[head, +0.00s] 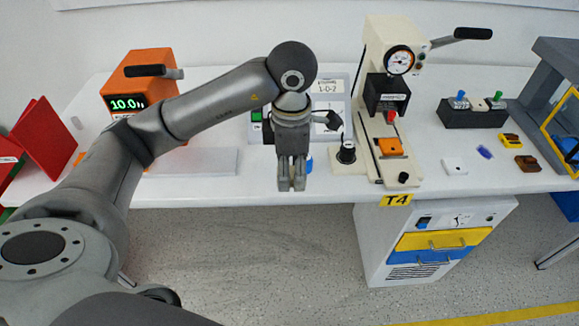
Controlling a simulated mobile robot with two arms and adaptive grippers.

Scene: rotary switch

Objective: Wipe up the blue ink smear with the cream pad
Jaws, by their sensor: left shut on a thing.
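The blue ink smear (485,152) is a small dark blue patch on the white table at the right. A small whitish block (455,166) with a dark spot on top lies just left of the smear. It may be the cream pad, but I cannot tell for sure. My left gripper (291,187) points down near the table's front edge, well left of the smear and the block. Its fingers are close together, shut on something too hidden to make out. A blue round thing (308,164) shows partly behind it. My right gripper is not in view.
A cream press (395,60) with a gauge and lever stands between my left gripper and the smear. A black knob (346,151) is left of it. Yellow (511,140) and brown (527,163) blocks lie right of the smear. A black holder (474,114) stands behind.

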